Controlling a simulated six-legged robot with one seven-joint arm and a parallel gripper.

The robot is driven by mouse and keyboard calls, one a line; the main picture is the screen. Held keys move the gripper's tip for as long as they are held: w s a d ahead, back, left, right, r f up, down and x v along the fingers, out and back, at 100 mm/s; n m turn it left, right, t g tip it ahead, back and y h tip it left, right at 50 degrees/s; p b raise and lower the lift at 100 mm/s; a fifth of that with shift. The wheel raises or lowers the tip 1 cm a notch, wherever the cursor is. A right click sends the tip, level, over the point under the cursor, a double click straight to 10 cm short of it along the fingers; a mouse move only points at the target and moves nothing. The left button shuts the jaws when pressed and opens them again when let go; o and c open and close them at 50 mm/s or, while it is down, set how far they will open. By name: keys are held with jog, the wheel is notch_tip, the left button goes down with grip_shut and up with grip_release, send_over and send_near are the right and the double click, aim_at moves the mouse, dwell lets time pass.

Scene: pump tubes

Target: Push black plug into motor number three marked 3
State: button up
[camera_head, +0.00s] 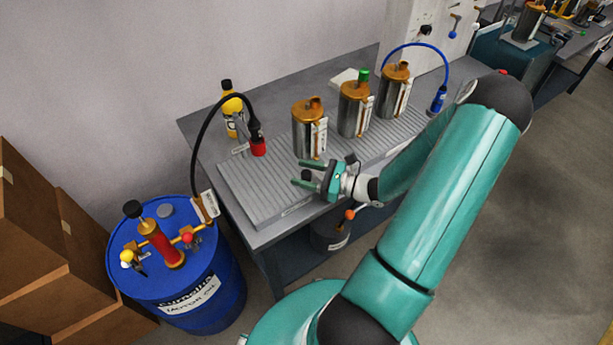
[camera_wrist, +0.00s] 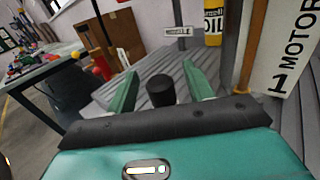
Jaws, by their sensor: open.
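In the head view, three steel motors with copper-coloured tops stand in a row on the grey bench: a near left one (camera_head: 308,128), a middle one (camera_head: 354,109) with a green cap, and a far right one (camera_head: 394,92). Their numbers are unreadable there; a label reading 1 MOTOR (camera_wrist: 287,55) is close at right in the wrist view. My gripper (camera_head: 304,172) is open, in front of the near left motor. A short black cylinder, apparently the black plug (camera_wrist: 160,91), shows between its fingers in the wrist view; contact is unclear.
A black hose (camera_head: 205,135) with a red-ended connector (camera_head: 258,147) arches from the blue drum (camera_head: 185,285) to the bench. A yellow bottle (camera_head: 232,105) stands behind it. A blue hose connector (camera_head: 437,99) is at the right. The front left bench slab (camera_head: 262,190) is clear.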

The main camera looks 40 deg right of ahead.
jog(key=c, duration=1.1)
jog(key=shift+r, duration=0.1)
